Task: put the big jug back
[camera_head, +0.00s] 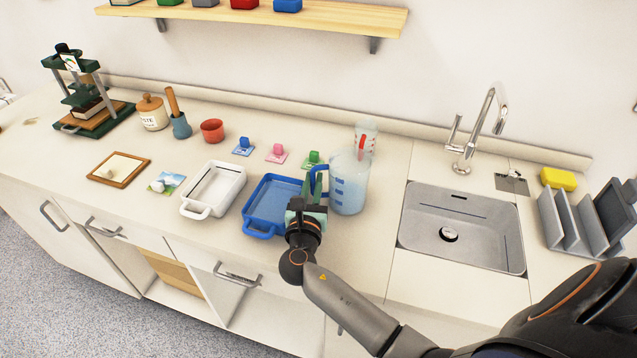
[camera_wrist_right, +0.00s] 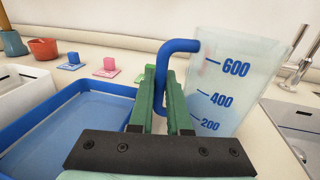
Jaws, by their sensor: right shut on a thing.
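The big jug (camera_head: 351,186) is clear plastic with blue marks and a blue handle. It is upright between the blue tray and the sink; I cannot tell whether its base touches the counter. My right gripper (camera_head: 313,184) has green fingers and is shut on the jug's handle, on the jug's left side. In the right wrist view the jug (camera_wrist_right: 228,80) shows the marks 600, 400 and 200, and the blue handle (camera_wrist_right: 178,47) passes down between the fingers (camera_wrist_right: 167,85). My left gripper is not in view.
A blue tray (camera_head: 262,222) lies close left of the jug, beside a white tray (camera_head: 199,211). A smaller clear jug (camera_head: 368,131) holding something red stands behind. The sink (camera_head: 425,240) is at right. Small coloured blocks on cards sit behind the trays.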

